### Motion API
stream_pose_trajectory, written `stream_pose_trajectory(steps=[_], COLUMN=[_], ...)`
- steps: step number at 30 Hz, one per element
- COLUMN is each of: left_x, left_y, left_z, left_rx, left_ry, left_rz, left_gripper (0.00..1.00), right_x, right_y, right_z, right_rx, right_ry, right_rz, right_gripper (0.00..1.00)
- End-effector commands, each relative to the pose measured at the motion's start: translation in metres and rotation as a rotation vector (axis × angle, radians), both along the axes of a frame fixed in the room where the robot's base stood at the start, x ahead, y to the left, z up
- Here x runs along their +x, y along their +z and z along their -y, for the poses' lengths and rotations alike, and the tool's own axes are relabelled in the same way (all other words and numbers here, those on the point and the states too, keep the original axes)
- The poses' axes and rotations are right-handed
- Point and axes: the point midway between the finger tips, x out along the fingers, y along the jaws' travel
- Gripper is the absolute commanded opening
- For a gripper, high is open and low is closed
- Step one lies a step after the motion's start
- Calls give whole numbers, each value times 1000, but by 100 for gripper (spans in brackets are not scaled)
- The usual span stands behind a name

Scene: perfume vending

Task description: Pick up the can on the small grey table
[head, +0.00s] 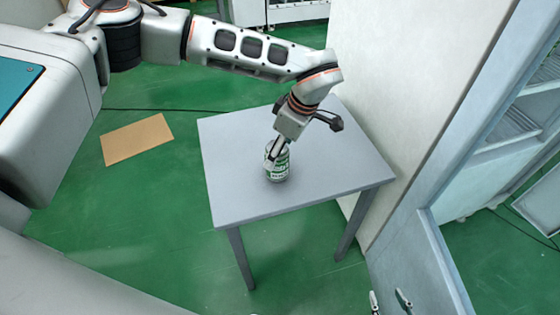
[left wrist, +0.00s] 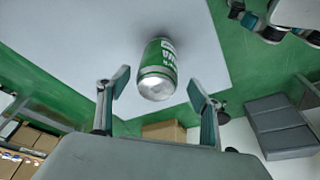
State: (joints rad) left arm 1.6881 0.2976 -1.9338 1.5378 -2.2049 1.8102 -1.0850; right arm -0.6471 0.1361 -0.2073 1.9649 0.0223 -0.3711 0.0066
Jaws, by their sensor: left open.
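A green and white can (head: 278,166) stands upright on the small grey table (head: 238,200), near its middle. My left gripper (head: 276,150) is over the can in the head view and partly hides it. In the left wrist view, the can (left wrist: 157,68) shows between the two fingers of my left gripper (left wrist: 158,88). The fingers are spread, with a gap on each side of the can. My right gripper (head: 390,301) shows at the bottom edge of the head view, its fingertips apart and empty, well away from the table.
A pale wall panel (head: 400,90) stands close along the table's right side, with a grey frame (head: 450,180) further right. A brown board (head: 137,139) lies on the green floor at left. The rest of the tabletop is bare.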

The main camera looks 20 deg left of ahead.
Motion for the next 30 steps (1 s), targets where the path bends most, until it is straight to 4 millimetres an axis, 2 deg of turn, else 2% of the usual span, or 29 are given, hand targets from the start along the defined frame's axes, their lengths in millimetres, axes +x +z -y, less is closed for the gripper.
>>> stream_pose_trajectory(steps=[1, 13, 21, 30], left_x=[-1, 4, 11, 12], left_y=[-7, -40, -74, -79], left_z=[0, -11, -23, -24], left_rx=[-1, -5, -6, -5], left_ry=[1, 2, 0, 0], left_rz=[-5, -6, -7, -4], left_gripper=[65, 65, 65, 65], right_x=[-1, 0, -1, 0], right_y=[-5, -2, -6, -5], right_z=[-2, -3, -1, 0], right_rx=[2, 2, -3, -5], right_ry=[2, 6, 6, 6], right_rz=[-3, 3, 0, 2], right_gripper=[40, 40, 40, 40])
